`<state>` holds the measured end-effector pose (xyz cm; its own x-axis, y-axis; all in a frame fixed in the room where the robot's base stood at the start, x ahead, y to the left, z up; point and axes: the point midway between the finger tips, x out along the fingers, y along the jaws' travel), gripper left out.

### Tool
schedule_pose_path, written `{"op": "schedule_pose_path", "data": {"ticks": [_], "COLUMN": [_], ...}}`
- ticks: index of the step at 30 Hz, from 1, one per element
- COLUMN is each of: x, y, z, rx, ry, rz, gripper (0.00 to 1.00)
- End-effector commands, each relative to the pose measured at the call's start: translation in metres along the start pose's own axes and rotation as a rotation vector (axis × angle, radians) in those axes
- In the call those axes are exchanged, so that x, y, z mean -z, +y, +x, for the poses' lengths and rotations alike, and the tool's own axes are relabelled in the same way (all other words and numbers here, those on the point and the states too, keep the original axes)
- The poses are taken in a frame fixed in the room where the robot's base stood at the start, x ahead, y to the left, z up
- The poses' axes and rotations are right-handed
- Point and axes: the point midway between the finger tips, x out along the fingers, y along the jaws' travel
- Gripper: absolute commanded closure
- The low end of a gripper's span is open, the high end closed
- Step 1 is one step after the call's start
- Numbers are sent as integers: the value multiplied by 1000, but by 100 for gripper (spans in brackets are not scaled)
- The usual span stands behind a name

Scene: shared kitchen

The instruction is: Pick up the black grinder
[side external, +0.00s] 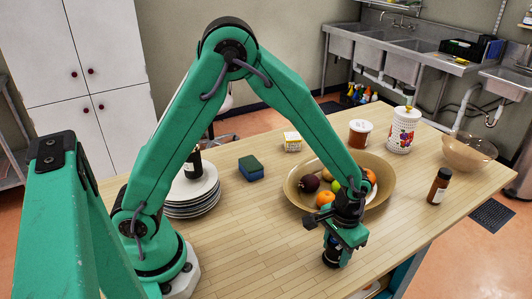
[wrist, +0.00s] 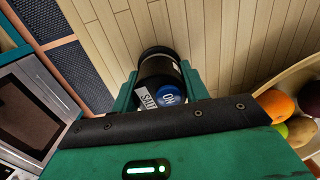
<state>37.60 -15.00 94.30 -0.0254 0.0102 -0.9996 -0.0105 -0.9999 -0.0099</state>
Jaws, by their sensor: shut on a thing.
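The black grinder (side external: 332,256) is in my gripper (side external: 343,238) near the front edge of the table. In the wrist view the grinder (wrist: 158,62) is a dark cylinder with a white-lettered label and a blue round patch. It sits between the two green fingers of my gripper (wrist: 160,88), which are shut on it from both sides. The gripper hides part of the grinder. I cannot tell whether its base touches the table.
A wide bowl (side external: 386,187) of fruit stands just behind my gripper. A brown bottle (side external: 439,186) and a glass bowl (side external: 469,152) are to the right. A plate stack (side external: 190,208) and a blue-green sponge (side external: 251,168) are left. The table's front middle (side external: 265,240) is clear.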

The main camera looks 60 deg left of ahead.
Motion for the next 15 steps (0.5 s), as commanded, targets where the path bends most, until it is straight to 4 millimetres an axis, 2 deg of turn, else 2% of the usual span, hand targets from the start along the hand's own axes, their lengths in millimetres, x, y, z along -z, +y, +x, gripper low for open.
{"op": "schedule_pose_path", "data": {"ticks": [8,15], "x": [1,0], "y": [0,0], "z": [-13,-43], "rx": [-1,-2], "ry": [3,6], "rz": [0,0], "gripper": [88,88]}}
